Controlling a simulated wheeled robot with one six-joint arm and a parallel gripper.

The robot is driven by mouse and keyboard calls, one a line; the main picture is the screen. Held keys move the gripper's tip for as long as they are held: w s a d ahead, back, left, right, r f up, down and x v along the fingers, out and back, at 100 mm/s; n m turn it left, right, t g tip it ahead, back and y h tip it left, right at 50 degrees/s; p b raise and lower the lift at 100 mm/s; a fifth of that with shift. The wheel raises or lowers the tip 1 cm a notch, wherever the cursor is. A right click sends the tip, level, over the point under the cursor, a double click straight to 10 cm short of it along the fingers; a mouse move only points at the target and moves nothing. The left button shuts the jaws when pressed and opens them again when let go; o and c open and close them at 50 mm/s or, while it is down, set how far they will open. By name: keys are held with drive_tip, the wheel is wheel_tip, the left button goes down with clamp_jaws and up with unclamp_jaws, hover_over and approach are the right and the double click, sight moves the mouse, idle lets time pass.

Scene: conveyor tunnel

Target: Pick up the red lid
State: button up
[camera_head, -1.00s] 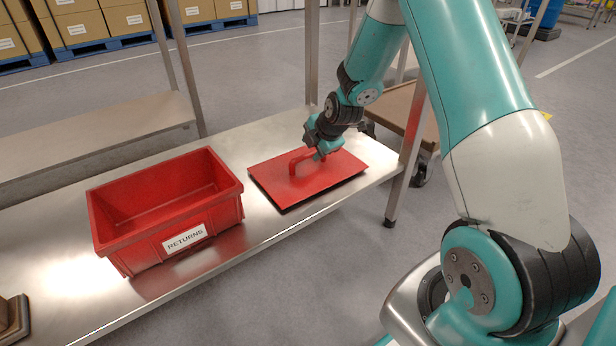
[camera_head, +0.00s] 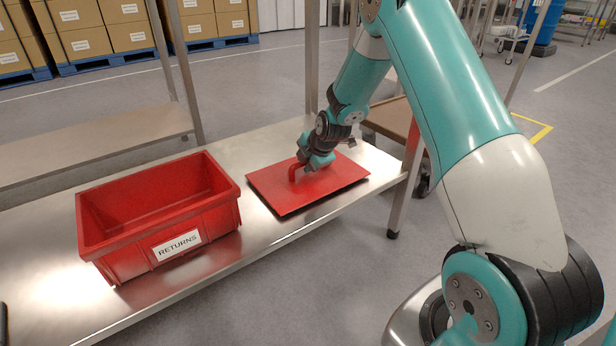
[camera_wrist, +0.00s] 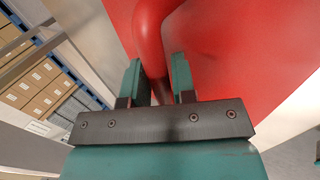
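The red lid (camera_head: 325,184) is a flat rectangular plate with a raised loop handle (camera_head: 293,173). It lies on the steel bench near its right end. My gripper (camera_head: 303,164) is down at the handle. In the wrist view my gripper (camera_wrist: 157,78) has one finger on each side of the handle (camera_wrist: 152,45), with a narrow gap showing at the right finger. The fingers look open around the handle. The red plate (camera_wrist: 240,50) fills the right of that view. The fingertips are partly hidden in the head view.
A red bin labelled RETURNS (camera_head: 200,225) stands on the steel bench (camera_head: 245,252), left of the lid. Metal posts (camera_head: 312,60) rise from the bench. A brown wheeled cart (camera_head: 392,118) is behind its right end. Pallets of boxes (camera_head: 120,28) stand far back.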

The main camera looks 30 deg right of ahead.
clamp_jaws()
drive_tip(key=shift+r, duration=0.15)
wheel_tip(320, 180, up, 10)
drive_tip(key=p, duration=0.6)
drive_tip(key=shift+c, duration=0.6)
unclamp_jaws()
clamp_jaws()
